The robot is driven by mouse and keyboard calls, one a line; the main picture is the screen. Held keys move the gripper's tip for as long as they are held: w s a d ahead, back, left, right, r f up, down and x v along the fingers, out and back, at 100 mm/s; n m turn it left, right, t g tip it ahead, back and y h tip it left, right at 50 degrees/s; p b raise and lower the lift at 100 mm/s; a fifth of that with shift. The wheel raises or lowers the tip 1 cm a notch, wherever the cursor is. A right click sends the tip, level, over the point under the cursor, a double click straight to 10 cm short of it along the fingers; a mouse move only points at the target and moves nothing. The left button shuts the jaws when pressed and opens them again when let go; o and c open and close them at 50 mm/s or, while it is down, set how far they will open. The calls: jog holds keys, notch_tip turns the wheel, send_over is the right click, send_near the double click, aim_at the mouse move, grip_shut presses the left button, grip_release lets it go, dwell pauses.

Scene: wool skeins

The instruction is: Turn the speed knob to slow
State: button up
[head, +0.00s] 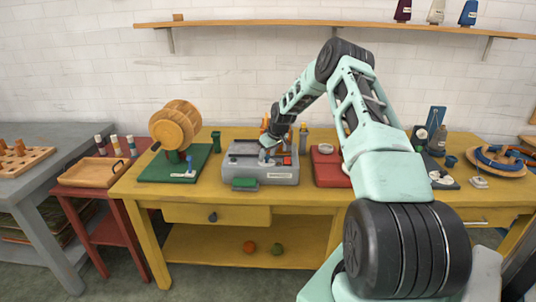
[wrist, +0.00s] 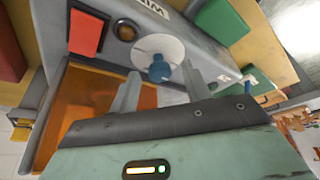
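A grey machine (head: 243,171) stands on the yellow table (head: 205,196), a light label on its front. In the wrist view its grey top (wrist: 195,45) carries a pale round dial (wrist: 172,48) with a small blue knob (wrist: 159,72) at its edge. I cannot read any speed marks. My gripper (wrist: 162,86) is open, one finger on either side of the blue knob; I cannot tell whether either finger touches it. In the head view my gripper (head: 268,149) is over the machine's top and hides part of it.
A red block (wrist: 87,33), a dark round fitting (wrist: 126,32) and an orange panel (wrist: 85,115) are close to the fingers. A wooden drum (head: 175,127) stands on a green base at left. A red box (head: 327,168) stands just right of the machine.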

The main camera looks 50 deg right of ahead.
jog(key=b+v, duration=0.2)
jog(key=v, duration=1.5)
jog(key=shift+s+r+b, duration=0.15)
jog(key=shift+b, duration=0.15)
jog(key=shift+d, duration=0.1)
